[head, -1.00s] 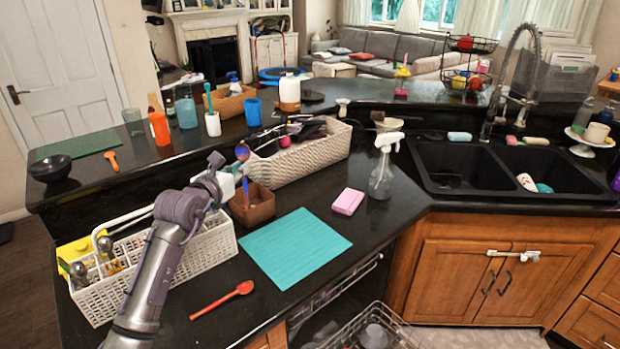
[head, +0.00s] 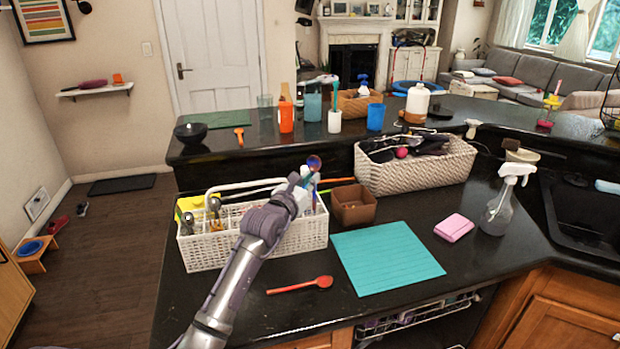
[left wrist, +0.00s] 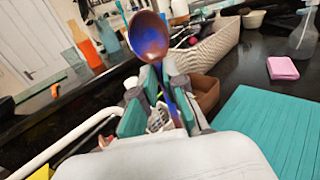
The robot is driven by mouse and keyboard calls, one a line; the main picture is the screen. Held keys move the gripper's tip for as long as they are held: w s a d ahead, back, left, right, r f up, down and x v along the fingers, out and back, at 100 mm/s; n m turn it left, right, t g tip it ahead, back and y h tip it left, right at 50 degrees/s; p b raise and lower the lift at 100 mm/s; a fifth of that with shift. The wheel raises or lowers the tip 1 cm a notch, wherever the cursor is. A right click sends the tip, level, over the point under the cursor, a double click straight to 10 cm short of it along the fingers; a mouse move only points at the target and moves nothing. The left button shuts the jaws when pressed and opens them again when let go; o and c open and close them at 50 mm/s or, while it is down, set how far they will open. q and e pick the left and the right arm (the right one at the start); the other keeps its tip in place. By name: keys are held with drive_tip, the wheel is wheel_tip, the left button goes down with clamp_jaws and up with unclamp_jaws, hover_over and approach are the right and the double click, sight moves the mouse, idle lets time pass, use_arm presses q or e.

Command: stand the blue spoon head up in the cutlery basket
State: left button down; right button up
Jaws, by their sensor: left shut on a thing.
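The blue spoon (head: 314,162) is upright, head up, in my left gripper (head: 303,186), at the right end of the white cutlery basket (head: 205,252). In the left wrist view the spoon's bowl (left wrist: 149,37) shows blue and reddish-brown. Its handle runs down between the teal pads of the left gripper (left wrist: 160,110), which is shut on it. White basket lattice shows below the pads. I cannot tell whether the handle's lower end is inside a compartment. My arm hides part of the basket's front. My right gripper is not in view.
A brown box (head: 354,210) stands close to the basket's right end. Whisks (head: 214,205) and a yellow item (head: 188,205) are at the basket's left. The basket's handle (head: 235,185) arches over it. A red spoon (head: 300,286) and teal mat (head: 385,258) lie in front.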

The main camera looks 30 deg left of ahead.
sight(313, 205)
use_arm(q)
drive_tip(key=shift+f+b, duration=1.75)
drive_tip(key=shift+f, duration=1.15)
drive_tip(key=shift+f+b, duration=1.5)
drive_tip(key=shift+f, duration=0.2)
drive_tip(key=c, duration=1.2)
unclamp_jaws()
